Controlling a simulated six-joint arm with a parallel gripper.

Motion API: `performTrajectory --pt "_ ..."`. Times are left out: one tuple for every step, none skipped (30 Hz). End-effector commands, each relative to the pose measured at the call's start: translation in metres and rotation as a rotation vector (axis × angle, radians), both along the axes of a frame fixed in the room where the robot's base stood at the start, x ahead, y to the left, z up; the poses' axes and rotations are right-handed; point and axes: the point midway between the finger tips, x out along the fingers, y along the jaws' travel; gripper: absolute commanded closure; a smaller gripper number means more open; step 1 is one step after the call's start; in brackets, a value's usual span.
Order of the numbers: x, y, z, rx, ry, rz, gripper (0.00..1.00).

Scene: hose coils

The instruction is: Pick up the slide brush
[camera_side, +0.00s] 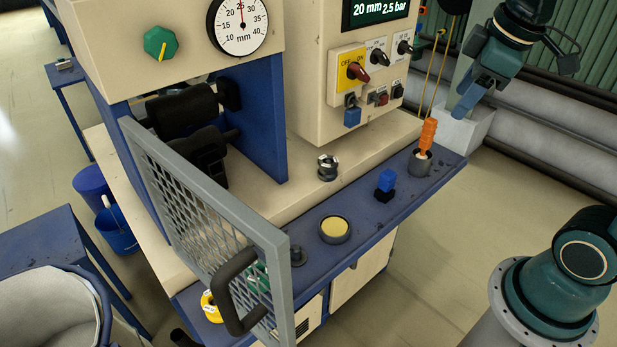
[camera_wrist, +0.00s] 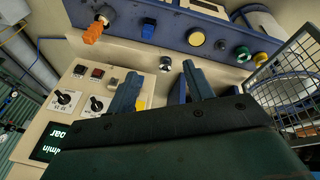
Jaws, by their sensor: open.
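An orange ribbed handle (camera_side: 427,137) stands upright in a dark grey cup (camera_side: 420,164) at the far right end of the blue ledge. It looks like the slide brush; any bristles are hidden in the cup. In the wrist view the orange handle (camera_wrist: 93,31) shows at upper left. A small blue block on a black base (camera_side: 386,185) stands left of and nearer than the cup. My gripper (camera_side: 465,105) is open and empty, above and to the right of the orange handle, apart from it. Its two blue fingers spread in the wrist view (camera_wrist: 160,70).
A round dish with a yellow top (camera_side: 335,229) and a metal fitting (camera_side: 327,167) stand on the machine. A mesh guard (camera_side: 205,225) rises at left. The control box (camera_side: 350,75) stands behind the ledge. Pipes (camera_side: 550,125) run at right.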

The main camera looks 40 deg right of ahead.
Motion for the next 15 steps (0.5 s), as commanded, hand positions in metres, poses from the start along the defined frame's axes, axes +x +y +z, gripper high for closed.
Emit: performTrajectory --pt "0.010 -0.008 0.000 -0.017 0.023 0.038 0.48" --pt "0.015 -0.012 0.000 -0.029 0.035 0.065 0.48" --pt "0.022 -0.017 0.000 -0.042 0.051 0.102 0.48" --pt "0.027 -0.022 0.000 -0.052 0.063 0.131 0.48" --pt "0.033 -0.026 0.000 -0.063 0.073 0.158 0.48" --pt "0.039 -0.032 -0.001 -0.075 0.088 0.196 0.48" --pt "0.044 -0.037 -0.001 -0.083 0.101 0.224 0.48" --pt "0.049 -0.042 -0.002 -0.091 0.112 0.252 0.48" --pt "0.056 -0.049 -0.004 -0.100 0.128 0.291 0.48" --pt "0.060 -0.054 -0.005 -0.107 0.139 0.318 0.48" --pt "0.065 -0.059 -0.006 -0.114 0.149 0.347 0.48" --pt "0.071 -0.067 -0.008 -0.122 0.164 0.386 0.48" --pt "0.076 -0.072 -0.010 -0.127 0.176 0.414 0.48" --pt "0.080 -0.078 -0.012 -0.132 0.186 0.445 0.48" --pt "0.086 -0.086 -0.015 -0.137 0.201 0.483 0.48"
